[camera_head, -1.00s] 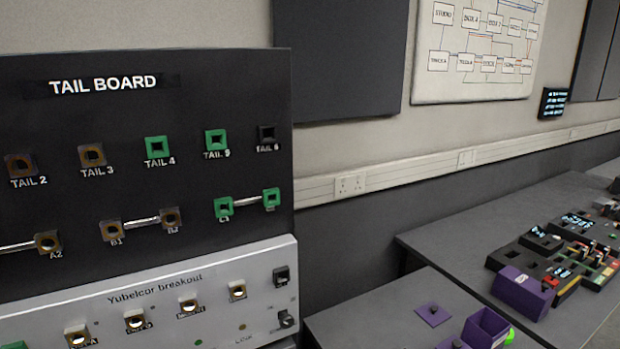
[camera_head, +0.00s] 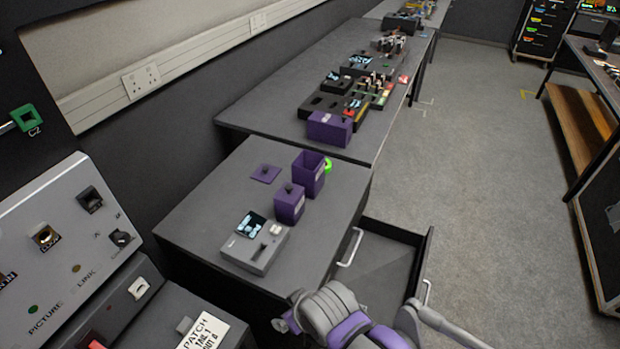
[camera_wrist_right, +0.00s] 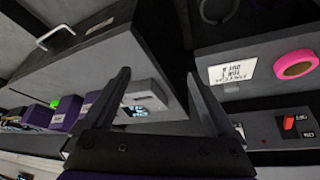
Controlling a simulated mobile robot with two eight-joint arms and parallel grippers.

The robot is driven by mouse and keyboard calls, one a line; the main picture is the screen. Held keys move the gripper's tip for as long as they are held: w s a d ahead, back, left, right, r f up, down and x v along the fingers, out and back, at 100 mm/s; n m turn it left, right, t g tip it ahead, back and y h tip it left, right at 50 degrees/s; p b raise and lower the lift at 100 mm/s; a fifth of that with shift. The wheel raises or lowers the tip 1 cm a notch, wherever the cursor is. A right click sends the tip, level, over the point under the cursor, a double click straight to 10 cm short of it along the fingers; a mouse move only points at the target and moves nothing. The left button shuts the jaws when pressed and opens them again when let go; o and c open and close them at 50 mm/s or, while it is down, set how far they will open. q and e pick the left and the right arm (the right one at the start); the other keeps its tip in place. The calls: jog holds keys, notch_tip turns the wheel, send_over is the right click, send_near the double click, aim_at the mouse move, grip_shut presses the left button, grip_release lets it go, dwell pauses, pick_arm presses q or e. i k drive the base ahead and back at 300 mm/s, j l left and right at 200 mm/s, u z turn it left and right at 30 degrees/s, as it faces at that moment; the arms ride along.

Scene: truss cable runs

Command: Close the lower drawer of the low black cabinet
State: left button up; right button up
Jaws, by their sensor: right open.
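The low black cabinet (camera_head: 215,215) has a grey top and stands in the middle of the head view. Its lower drawer (camera_head: 385,265) is pulled out to the right, looks empty, and has a pale handle (camera_head: 427,291) on its front. The upper drawer's handle (camera_head: 351,247) sits close to the cabinet body. My right arm is at the bottom of the head view, in front of the cabinet; its fingertips are not clear there. In the right wrist view my right gripper (camera_wrist_right: 155,85) is open and empty, with a cabinet handle (camera_wrist_right: 57,32) beyond it at upper left. My left gripper is not in view.
On the cabinet top are a grey device (camera_head: 255,243), a lidded purple box (camera_head: 289,203) and an open purple box (camera_head: 308,174). A longer bench (camera_head: 260,115) with equipment stands behind. The carpet (camera_head: 480,200) right of the drawer is clear. A pink tape roll (camera_wrist_right: 294,64) shows in the wrist view.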

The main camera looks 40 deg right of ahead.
aim_at(386, 269)
jog(key=k+l+z, duration=0.15)
jog(key=k, duration=0.25)
jog(key=k+l+z, duration=0.1)
jog(key=k, duration=0.3)
jog(key=k+l+z, duration=0.15)
jog(key=k, duration=0.25)
jog(key=l+z, duration=0.15)
jog(key=z, duration=1.05)
jog(key=i+l+u, duration=0.15)
jog(key=u, duration=0.25)
jog(key=i+l+u, duration=0.15)
jog(key=u, duration=0.25)
jog(key=i+l+u, duration=0.1)
jog(key=l+u, duration=0.25)
